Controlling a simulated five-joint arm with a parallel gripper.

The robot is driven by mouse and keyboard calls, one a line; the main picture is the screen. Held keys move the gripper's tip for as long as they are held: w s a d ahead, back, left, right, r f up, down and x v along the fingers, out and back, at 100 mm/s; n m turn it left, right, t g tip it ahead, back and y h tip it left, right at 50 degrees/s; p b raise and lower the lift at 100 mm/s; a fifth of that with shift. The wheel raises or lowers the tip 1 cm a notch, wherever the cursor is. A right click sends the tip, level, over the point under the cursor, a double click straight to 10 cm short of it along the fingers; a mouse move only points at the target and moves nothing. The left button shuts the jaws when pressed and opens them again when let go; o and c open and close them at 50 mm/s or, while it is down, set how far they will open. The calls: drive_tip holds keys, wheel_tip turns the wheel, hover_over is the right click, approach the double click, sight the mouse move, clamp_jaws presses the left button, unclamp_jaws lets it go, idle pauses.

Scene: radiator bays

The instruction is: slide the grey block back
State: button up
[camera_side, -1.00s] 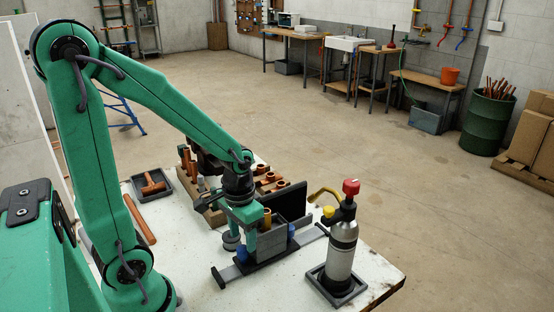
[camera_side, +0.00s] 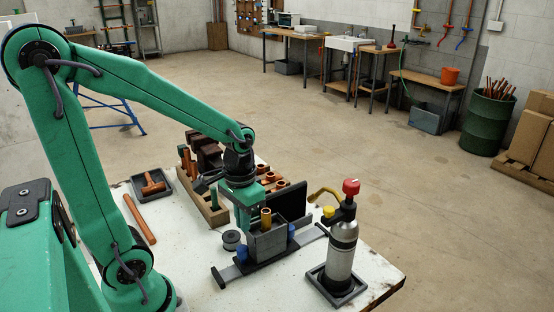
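The grey block (camera_side: 268,243) sits on a dark carriage across a grey rail (camera_side: 222,277) near the front of the white table. A copper-coloured tube (camera_side: 266,219) stands upright in its top. Blue knobs sit at both sides of the block, one at the left (camera_side: 242,254) and one at the right (camera_side: 291,231). My gripper (camera_side: 243,219) points down just behind and left of the block, with its fingertips close to the block's upper edge. I cannot tell whether it touches the block. One finger largely hides the other, so the gap between them is unclear.
A torch canister (camera_side: 342,250) stands in a dark tray to the right. An upright dark panel (camera_side: 291,203) stands behind the block. A wooden rack with copper fittings (camera_side: 270,180) is farther back. A grey spool (camera_side: 231,239) lies left of the block.

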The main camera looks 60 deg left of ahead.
sight(266, 211)
drive_tip(key=w+r+g, duration=0.1)
drive_tip(key=w+r, duration=0.1)
drive_tip(key=w, duration=0.5)
drive_tip(key=w+a+r+m+g, duration=0.1)
drive_tip(key=w+r+g, duration=0.1)
drive_tip(key=w, duration=0.4)
drive_tip(key=w+a+r+g, duration=0.1)
drive_tip(key=w+r, duration=0.1)
drive_tip(key=w, duration=0.5)
drive_tip(key=shift+w+a+r+m+h, duration=0.2)
drive_tip(key=shift+w+r+m+h, duration=0.1)
drive_tip(key=shift+m, duration=0.1)
clamp_jaws()
drive_tip(key=shift+f, duration=0.15)
drive_tip(key=x, duration=0.9)
drive_tip(key=shift+s+a+f, duration=0.25)
drive_tip(key=shift+s+f, duration=0.05)
drive_tip(key=shift+s, duration=2.05)
drive_tip(key=shift+s, duration=2.8)
